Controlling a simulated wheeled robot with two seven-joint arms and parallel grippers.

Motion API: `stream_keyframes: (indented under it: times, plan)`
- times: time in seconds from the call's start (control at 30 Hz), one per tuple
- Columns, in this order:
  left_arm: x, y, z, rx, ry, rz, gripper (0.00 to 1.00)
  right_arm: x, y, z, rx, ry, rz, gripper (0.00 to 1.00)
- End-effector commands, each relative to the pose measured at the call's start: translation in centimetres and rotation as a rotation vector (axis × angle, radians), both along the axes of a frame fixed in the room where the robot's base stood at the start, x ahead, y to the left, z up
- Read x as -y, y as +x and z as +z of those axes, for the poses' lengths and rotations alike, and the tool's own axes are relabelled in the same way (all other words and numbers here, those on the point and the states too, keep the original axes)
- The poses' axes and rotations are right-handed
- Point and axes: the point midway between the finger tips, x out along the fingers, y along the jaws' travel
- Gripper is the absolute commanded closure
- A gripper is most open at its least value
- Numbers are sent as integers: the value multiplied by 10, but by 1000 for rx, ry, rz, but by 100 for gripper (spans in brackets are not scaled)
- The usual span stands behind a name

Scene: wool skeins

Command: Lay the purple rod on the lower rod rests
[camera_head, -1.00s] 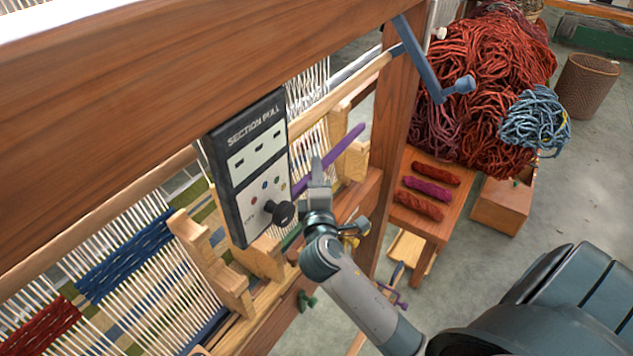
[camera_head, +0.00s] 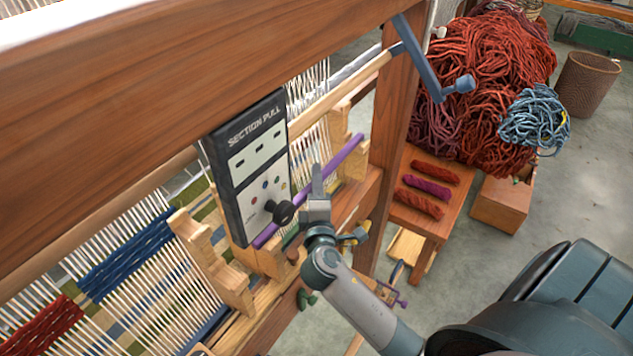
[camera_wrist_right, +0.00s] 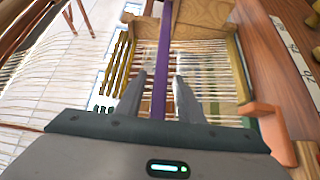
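The purple rod (camera_head: 346,153) slants across the front of the loom, from below the control box up to the right wooden rest block (camera_head: 353,166). Its right part lies at that block and its left end is near the left wooden block (camera_head: 262,260); exact seating in the notches is hard to tell. My right gripper (camera_head: 317,178) is at the rod's middle. In the right wrist view, the rod (camera_wrist_right: 162,70) runs between the two fingers (camera_wrist_right: 160,92), with a gap on each side. The fingers look open around it. My left gripper is out of view.
A dark control box (camera_head: 250,165) with a black knob hangs close left of my right gripper. A wooden post (camera_head: 395,125) with a blue crank (camera_head: 425,65) stands to the right. Red and purple skeins (camera_head: 425,188) lie on a small bench beyond it.

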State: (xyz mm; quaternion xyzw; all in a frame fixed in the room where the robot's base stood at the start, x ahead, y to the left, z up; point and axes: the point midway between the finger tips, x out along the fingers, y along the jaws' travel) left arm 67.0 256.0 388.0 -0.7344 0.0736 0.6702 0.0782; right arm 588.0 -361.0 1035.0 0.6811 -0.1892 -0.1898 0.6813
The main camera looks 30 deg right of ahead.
Motion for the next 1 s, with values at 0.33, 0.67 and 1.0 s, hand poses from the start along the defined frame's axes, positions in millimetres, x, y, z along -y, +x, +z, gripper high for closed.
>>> stream_keyframes:
  times: [0.33,0.67,1.0]
  plan:
    - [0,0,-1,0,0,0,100,-3,-4,1,1,1,1,66]
    - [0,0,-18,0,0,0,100,-28,-45,-2,0,4,1,66]
    - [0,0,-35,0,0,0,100,-56,-92,0,-1,3,1,66]
